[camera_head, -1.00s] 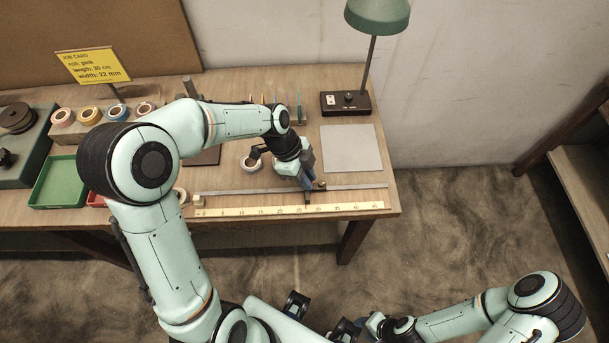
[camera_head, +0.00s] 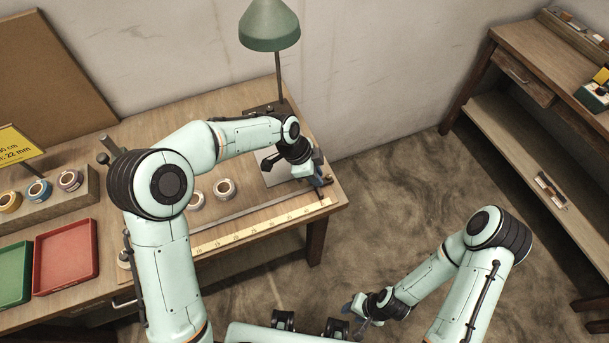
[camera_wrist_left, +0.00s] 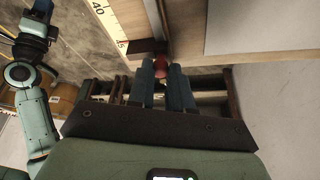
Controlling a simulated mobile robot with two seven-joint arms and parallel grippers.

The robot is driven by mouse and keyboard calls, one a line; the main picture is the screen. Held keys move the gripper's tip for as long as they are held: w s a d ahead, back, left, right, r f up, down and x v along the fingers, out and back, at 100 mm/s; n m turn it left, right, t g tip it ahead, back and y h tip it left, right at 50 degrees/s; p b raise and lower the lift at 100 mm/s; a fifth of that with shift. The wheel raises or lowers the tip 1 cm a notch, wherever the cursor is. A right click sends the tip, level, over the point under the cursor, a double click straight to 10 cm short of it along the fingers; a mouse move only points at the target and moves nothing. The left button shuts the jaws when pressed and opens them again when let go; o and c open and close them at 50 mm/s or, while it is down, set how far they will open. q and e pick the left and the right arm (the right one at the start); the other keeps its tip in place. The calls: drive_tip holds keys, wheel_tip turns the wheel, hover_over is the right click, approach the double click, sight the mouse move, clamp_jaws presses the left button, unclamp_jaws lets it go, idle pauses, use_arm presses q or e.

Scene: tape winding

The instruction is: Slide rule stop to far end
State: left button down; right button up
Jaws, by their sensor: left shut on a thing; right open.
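The yellow rule (camera_head: 262,226) lies along the bench's front edge beside a grey metal rail (camera_head: 238,212). Its high-number end shows in the left wrist view (camera_wrist_left: 106,14). The rule stop, a dark brown block with a red knob (camera_wrist_left: 151,47), sits across the rail by the 45 mark, at the rule's right end. My left gripper (camera_head: 322,186) is shut on the stop's knob; its two fingers (camera_wrist_left: 162,80) partly hide the knob. My right gripper (camera_head: 357,308) is open and empty over the floor, away from the bench.
Two tape rolls (camera_head: 224,188) lie behind the rail. A grey plate (camera_head: 272,172) and a green lamp (camera_head: 269,27) are at the bench's right end. Red (camera_head: 66,290) and green trays stand at left. A shelf unit (camera_head: 520,150) is at far right.

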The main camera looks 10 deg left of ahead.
use_arm(q)
drive_tip(key=c, duration=1)
unclamp_jaws()
drive_tip(key=shift+c, duration=0.2)
drive_tip(key=v, duration=1.3)
drive_tip(key=shift+r, duration=0.25)
